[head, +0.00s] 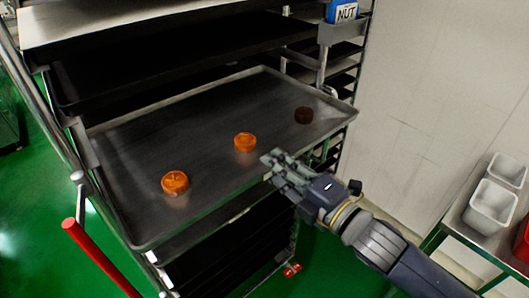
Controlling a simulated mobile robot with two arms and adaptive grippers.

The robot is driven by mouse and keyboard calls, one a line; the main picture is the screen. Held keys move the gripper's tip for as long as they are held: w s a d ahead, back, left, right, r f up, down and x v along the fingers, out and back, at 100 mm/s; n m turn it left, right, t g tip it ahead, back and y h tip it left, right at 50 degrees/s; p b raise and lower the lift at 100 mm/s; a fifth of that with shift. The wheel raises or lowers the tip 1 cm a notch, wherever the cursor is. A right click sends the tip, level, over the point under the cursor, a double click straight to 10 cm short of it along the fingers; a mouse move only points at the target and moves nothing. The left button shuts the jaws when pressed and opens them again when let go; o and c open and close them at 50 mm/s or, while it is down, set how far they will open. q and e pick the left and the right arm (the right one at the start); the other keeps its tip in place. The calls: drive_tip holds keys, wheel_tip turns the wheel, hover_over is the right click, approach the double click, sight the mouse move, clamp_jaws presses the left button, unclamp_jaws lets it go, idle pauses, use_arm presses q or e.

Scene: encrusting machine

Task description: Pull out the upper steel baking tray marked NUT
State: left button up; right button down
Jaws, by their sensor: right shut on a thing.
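A steel baking tray (212,188) sticks out of the rack, roughly level, with two orange cakes, one at left (175,183) and one in the middle (245,142), and a dark brown cake (304,115) on it. My right gripper (275,169) is shut on the tray's front rim, near the middle of that edge. The blue and white NUT sign (346,12) sits in a holder at the rack's upper right. I see no mark on the tray itself. The tray's back edge meets the shadowed rack. My left gripper is not in view.
Dark trays (180,60) fill rack levels above, and more levels lie below. A red-ended handle (95,255) stands at lower left. At right, a steel table (490,232) holds white bins (492,205) and a red one. Green floor (345,270) is clear in front.

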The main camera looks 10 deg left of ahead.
drive_tip(key=shift+s+d, duration=0.3)
drive_tip(key=shift+d, duration=0.1)
drive_tip(key=c, duration=1.4)
unclamp_jaws()
drive_tip(key=shift+d, duration=0.1)
drive_tip(key=v, duration=1.2)
